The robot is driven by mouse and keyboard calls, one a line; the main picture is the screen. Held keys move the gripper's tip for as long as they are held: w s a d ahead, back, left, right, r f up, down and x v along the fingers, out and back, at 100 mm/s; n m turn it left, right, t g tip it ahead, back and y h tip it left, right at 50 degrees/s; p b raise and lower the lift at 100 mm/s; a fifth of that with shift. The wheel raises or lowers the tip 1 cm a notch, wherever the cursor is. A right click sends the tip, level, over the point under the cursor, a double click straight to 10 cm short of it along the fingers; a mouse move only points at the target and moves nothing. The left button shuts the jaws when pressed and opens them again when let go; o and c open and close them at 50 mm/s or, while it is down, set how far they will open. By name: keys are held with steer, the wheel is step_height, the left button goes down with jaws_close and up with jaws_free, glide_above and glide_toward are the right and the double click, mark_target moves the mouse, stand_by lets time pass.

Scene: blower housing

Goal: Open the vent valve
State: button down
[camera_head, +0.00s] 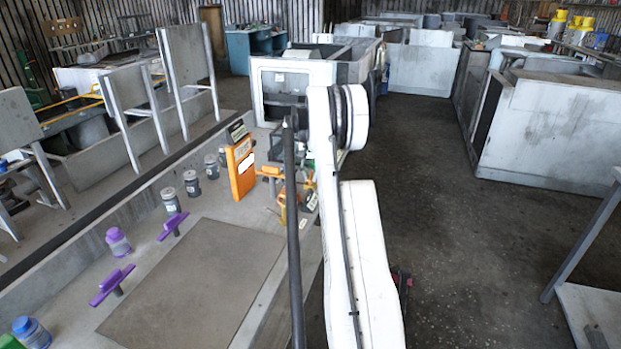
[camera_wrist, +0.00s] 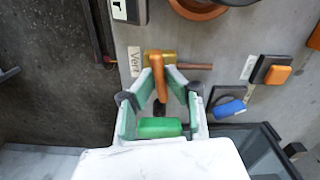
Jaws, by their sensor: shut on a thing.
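In the wrist view, the vent valve has a brass body (camera_wrist: 168,57) on a copper-coloured pipe (camera_wrist: 196,66), beside a label reading "Vent" (camera_wrist: 135,62). Its orange lever handle (camera_wrist: 158,76) points down the picture, towards my palm. My gripper (camera_wrist: 160,78), with green finger pads, is shut on the orange lever, one finger on each side. The lever's lower end lies between the fingers. In the head view my white arm hides most of the gripper and the valve.
The wrist view shows a blue handle (camera_wrist: 229,109) and an orange handle (camera_wrist: 277,75) to the right. In the head view, an orange panel (camera_head: 241,168), purple handles (camera_head: 113,285) and several jars stand on the bench (camera_head: 190,285). The floor (camera_head: 440,220) to the right is clear.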

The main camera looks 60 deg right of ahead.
steer(key=n+b, duration=0.1)
steer(key=n, duration=0.2)
steer(key=shift+n, duration=0.3)
steer(key=n+b, duration=0.1)
steer(key=n, duration=0.2)
steer(key=shift+n+b, duration=0.3)
steer(key=n+b, duration=0.1)
steer(key=n, duration=0.5)
steer(key=shift+n, duration=0.3)
steer(key=c, duration=1.8)
jaws_free()
step_height(320, 180, up, 12)
steer(key=shift+r, duration=0.1)
